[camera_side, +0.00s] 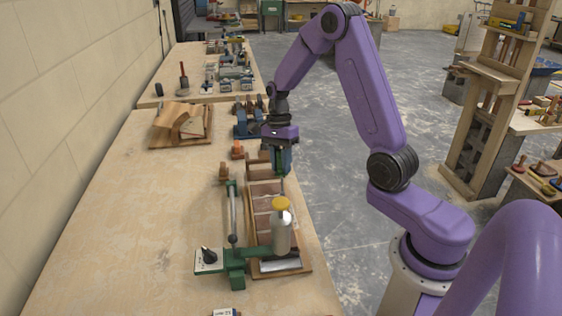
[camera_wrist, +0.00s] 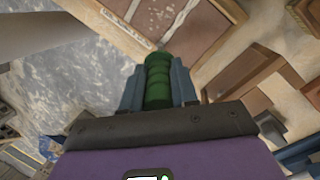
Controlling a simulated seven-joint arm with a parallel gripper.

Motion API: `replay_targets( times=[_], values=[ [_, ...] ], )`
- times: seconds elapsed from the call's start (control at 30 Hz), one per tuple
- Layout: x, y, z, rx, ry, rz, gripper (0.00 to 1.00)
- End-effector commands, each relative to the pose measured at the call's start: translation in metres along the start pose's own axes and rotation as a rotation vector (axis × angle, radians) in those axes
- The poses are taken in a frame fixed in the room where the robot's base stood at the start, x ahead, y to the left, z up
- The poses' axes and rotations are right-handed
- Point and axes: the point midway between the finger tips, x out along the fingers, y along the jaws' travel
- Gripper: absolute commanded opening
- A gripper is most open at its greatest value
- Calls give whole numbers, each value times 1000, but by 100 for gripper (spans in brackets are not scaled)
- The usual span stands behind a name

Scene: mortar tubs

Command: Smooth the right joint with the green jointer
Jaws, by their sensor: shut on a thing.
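My gripper (camera_side: 281,168) is shut on the green jointer, whose thin metal end (camera_side: 283,186) points down over the brick panel. The ribbed green handle (camera_wrist: 158,78) sits between my fingers in the wrist view. The brick panel (camera_side: 262,190) lies on the bench, with brown bricks and pale joints between them. Part of it also shows at the top of the wrist view (camera_wrist: 195,25). The jointer's tip is near the panel's right side; I cannot tell whether it touches. The right joint is too small and partly hidden to make out clearly.
A pale bottle with a yellow cap (camera_side: 281,232) stands at the panel's near end. A green clamp-like tool (camera_side: 235,254) with a long rod lies along the left. Blue holders (camera_side: 246,122) and an orange piece (camera_side: 237,150) stand behind.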

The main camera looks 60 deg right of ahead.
Motion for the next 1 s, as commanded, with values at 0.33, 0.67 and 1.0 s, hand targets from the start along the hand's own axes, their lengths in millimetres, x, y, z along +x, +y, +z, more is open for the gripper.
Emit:
replay_targets(
  times=[0.33,0.67,1.0],
  values=[
    [0,-5,4,-2,1,-2,0],
    [-2,-10,11,0,0,0,0],
    [-1,-12,12,0,0,0,0]
  ],
)
